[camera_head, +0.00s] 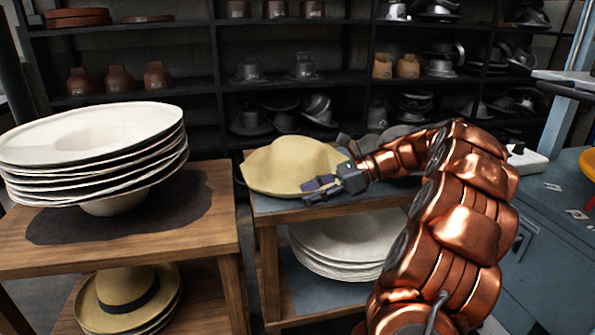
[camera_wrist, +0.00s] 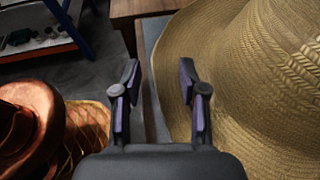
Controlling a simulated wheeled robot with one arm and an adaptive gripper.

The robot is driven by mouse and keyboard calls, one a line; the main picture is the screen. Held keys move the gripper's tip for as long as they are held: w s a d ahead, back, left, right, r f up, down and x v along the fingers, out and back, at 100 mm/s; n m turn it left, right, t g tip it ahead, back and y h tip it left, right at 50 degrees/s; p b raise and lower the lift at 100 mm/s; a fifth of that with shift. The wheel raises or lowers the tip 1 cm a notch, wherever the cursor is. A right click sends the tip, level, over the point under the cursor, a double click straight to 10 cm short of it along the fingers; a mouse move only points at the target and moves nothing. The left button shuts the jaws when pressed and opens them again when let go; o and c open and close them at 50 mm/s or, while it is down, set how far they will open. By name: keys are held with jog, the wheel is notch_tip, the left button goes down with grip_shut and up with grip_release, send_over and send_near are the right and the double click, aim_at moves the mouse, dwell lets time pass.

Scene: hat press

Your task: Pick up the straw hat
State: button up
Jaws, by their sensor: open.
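The straw hat (camera_head: 292,165) is pale yellow with a domed crown. It rests brim-down on the top of a small wooden table with a blue-grey surface (camera_head: 275,204). My gripper (camera_head: 318,187) is at the hat's right front, by its brim. In the wrist view the woven brim and crown of the hat (camera_wrist: 243,80) fill the right side. My gripper (camera_wrist: 158,84) is open there, its right finger over the brim and its left finger beyond the brim's edge. I cannot tell whether either finger touches the brim.
A stack of white hat brims (camera_head: 90,150) stands on a wooden table (camera_head: 190,235) at left. Another straw hat with a black band (camera_head: 125,290) is on its lower shelf. White hats (camera_head: 340,240) lie under the straw hat's table. Dark shelves (camera_head: 340,85) stand behind.

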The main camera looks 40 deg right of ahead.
jog(key=shift+w+a+f, duration=0.15)
jog(key=shift+w+a, duration=0.05)
jog(key=shift+a, duration=0.2)
jog(key=shift+c, duration=0.3)
grip_shut()
